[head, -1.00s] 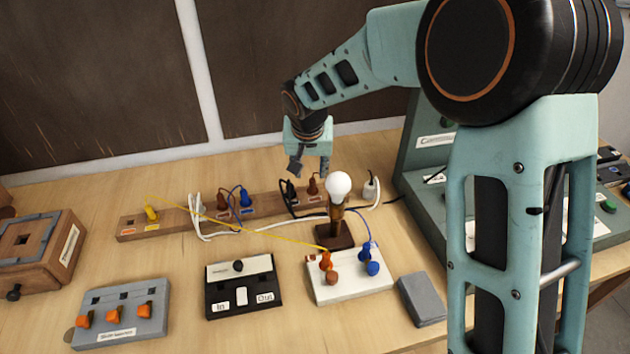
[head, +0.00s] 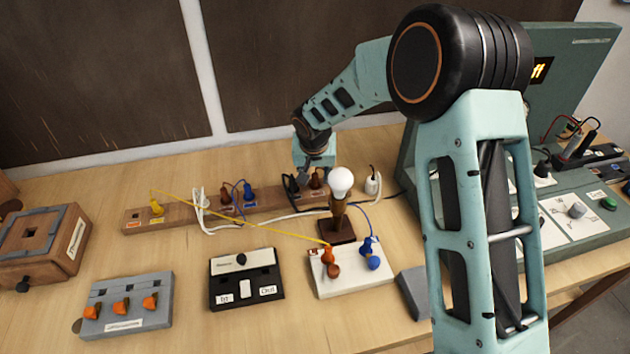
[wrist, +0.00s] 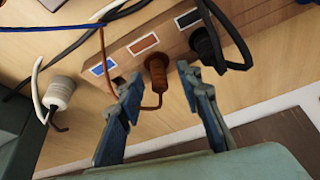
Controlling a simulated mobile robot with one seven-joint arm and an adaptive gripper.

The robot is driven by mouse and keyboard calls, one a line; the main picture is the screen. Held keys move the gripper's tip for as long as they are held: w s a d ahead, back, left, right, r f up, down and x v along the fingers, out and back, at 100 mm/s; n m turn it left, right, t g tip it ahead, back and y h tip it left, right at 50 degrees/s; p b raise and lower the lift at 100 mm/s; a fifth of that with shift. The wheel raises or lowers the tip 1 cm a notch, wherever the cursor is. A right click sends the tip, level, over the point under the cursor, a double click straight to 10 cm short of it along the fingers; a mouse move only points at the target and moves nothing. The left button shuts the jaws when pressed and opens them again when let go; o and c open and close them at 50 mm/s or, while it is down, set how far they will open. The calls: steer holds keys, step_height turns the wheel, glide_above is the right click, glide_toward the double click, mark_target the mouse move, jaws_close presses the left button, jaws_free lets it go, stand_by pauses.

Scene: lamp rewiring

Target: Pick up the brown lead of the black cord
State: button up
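The brown lead's plug (wrist: 157,75) stands upright on the wooden strip (wrist: 120,58), beside a brown label. Its thin brown wire loops past the left finger. My gripper (wrist: 158,82) is open, with one finger on each side of the brown plug; contact is not clear. The black lead's plug (wrist: 207,45) stands just right of the right finger. In the head view my gripper (head: 317,168) is low over the strip's right part, and the brown plug (head: 316,182) shows just below it. The black plug (head: 290,185) is to its left.
The lamp with a white bulb (head: 340,182) stands close in front of my gripper. A white plug-like piece (head: 373,184) is to the right. Blue (head: 248,194) and other brown plugs (head: 225,196) sit farther left on the strip. A yellow wire (head: 240,220) crosses the table.

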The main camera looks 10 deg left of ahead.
steer(key=shift+c, duration=0.7)
jaws_close()
